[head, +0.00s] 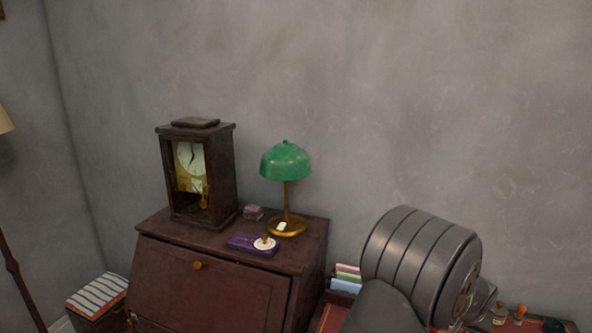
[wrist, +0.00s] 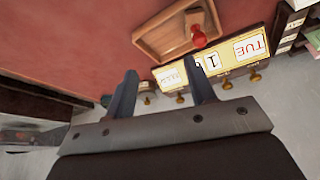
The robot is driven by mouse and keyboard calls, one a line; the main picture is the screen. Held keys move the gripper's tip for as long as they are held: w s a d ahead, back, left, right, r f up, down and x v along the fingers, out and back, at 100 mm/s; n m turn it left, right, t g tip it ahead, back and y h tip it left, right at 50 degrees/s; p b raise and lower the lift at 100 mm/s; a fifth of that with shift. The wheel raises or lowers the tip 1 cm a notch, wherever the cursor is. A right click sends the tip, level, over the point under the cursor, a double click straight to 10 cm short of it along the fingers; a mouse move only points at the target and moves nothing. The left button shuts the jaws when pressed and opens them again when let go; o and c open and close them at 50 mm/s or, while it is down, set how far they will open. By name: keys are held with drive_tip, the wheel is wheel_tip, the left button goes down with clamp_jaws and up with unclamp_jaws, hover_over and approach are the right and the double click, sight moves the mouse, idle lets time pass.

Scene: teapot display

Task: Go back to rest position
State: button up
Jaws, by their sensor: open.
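My gripper (wrist: 163,82) shows in the wrist view with its two dark fingers apart and nothing between them. Beyond the fingertips is a yellow calendar block (wrist: 221,62) with white cards, one reading TUE, and brass knobs along its edge. A wooden tray (wrist: 165,38) lies beside it, with a red knobbed object (wrist: 198,37) at its edge. In the head view a grey link of my arm fills the lower right, and my gripper does not show there. No teapot can be made out.
A dark wooden desk (head: 212,285) carries a clock (head: 198,175), a green lamp (head: 286,163) and a purple book (head: 241,244) with a small white-and-brown object (head: 265,243). Several books (head: 346,279) stand right of it. Small items (head: 520,312) sit at lower right. The grey wall is bare.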

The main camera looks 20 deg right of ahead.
drive_tip(key=shift+n, duration=0.5)
drive_tip(key=w+a+f, duration=0.1)
drive_tip(key=w+f, duration=0.1)
drive_tip(key=w, duration=0.3)
drive_tip(key=w+a+f, duration=0.1)
drive_tip(key=w+f, duration=0.1)
drive_tip(key=w, duration=0.3)
drive_tip(key=w+a+f, duration=0.1)
drive_tip(key=w+f, duration=0.1)
drive_tip(key=w, duration=0.3)
drive_tip(key=shift+w+a+f, duration=0.35)
drive_tip(key=shift+w, duration=0.05)
drive_tip(key=f, duration=0.1)
drive_tip(key=w+f, duration=0.1)
drive_tip(key=f, duration=0.1)
drive_tip(key=shift+w, duration=0.1)
drive_tip(key=shift+f, duration=0.6)
